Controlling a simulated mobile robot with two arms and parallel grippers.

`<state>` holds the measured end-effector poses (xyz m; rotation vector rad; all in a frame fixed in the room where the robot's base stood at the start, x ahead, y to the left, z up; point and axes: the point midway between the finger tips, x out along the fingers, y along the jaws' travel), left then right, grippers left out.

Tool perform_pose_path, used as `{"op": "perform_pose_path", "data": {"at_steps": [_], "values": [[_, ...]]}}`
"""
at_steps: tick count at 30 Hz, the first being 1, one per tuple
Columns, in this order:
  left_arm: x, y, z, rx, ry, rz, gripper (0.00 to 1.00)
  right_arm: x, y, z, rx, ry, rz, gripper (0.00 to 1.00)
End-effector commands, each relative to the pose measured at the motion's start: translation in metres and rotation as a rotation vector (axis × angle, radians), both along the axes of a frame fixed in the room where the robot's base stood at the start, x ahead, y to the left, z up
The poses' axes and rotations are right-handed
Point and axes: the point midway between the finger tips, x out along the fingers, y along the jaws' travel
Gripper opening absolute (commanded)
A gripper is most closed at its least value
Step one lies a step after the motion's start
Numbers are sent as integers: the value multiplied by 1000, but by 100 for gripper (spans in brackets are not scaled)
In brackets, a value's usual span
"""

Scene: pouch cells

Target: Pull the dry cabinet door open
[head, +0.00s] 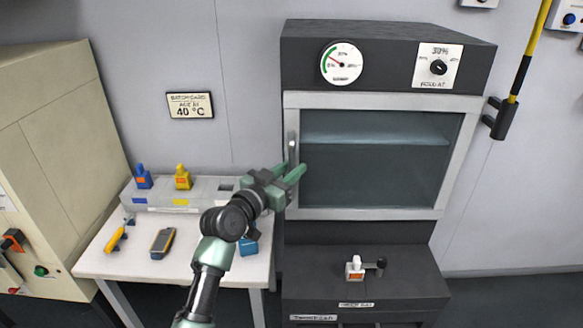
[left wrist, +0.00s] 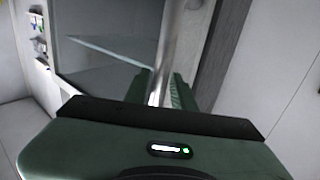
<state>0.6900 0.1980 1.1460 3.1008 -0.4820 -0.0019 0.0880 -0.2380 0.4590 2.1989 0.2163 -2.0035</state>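The dry cabinet door (head: 376,213) is a glass pane in a light grey frame and looks closed in the head view. Its upright metal handle (head: 292,146) is at the door's left edge. My left gripper (head: 289,171) is at the lower part of the handle, with its green fingers apart. In the left wrist view the handle (left wrist: 171,50) runs down between the two fingers (left wrist: 160,92). The fingers look open around the bar, and contact cannot be made out. The handle's lower end is hidden by the gripper. My right gripper is not in view.
A white table (head: 127,264) at the left holds a clear tray (head: 213,192), blue and yellow bottles and small tools. A dark base (head: 400,293) under the cabinet has a small valve-like part (head: 355,268). A beige cabinet (head: 50,130) stands at far left.

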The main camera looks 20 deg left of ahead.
Motion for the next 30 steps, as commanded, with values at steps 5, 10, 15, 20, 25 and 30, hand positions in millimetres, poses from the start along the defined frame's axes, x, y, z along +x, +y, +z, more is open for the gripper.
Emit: {"op": "perform_pose_path", "data": {"at_steps": [5, 10, 15, 20, 25, 30], "values": [[0, 0, 0, 0, 0, 0, 25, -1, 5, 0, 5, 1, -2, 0], [0, 0, 0, -1, 0, 0, 0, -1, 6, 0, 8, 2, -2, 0], [0, 0, 0, -1, 0, 0, 0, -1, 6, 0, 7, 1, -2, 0], [0, 0, 0, -1, 0, 0, 0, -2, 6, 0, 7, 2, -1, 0], [0, 0, 0, -1, 0, 0, 0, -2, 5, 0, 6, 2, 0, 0], [0, 0, 0, -1, 0, 0, 0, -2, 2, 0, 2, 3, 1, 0]]}}
